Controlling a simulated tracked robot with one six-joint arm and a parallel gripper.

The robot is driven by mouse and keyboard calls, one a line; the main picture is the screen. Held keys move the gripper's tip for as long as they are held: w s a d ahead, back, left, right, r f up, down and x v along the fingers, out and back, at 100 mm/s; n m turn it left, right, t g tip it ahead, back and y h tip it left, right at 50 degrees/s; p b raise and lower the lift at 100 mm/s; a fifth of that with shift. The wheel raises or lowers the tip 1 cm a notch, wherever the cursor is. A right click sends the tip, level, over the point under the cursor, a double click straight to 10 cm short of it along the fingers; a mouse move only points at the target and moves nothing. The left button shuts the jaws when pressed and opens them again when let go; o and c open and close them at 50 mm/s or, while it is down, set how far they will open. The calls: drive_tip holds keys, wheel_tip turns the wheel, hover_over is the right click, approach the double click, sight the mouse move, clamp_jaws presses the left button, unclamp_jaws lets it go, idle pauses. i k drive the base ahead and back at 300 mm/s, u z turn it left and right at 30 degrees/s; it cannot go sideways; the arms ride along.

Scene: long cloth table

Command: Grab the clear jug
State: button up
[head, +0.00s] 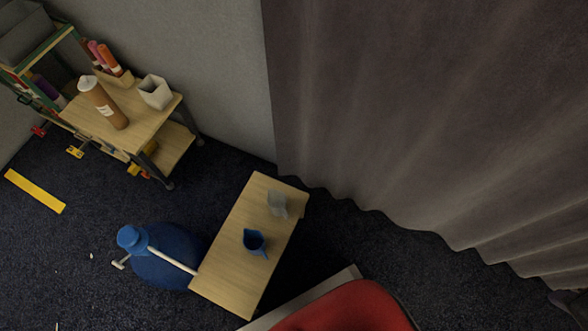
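The clear jug (277,203) stands on a small light-wood table (225,275), near its far right edge. It is translucent grey, and its handle side faces the lower right. A blue jug (253,240) stands on the same table, a little nearer and to the left of the clear one. The two jugs are apart. My gripper is not in view.
A large blue round object (165,258) with a white bar stands against the table's left side. A brown curtain (430,110) hangs behind at right. A wooden cart (110,125) with a brown bottle (103,103) and a white container (155,91) stands upper left.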

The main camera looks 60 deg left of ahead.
sight(277, 200)
drive_tip(key=z, duration=0.05)
drive_tip(key=i, duration=0.85)
drive_tip(key=u, duration=4.7)
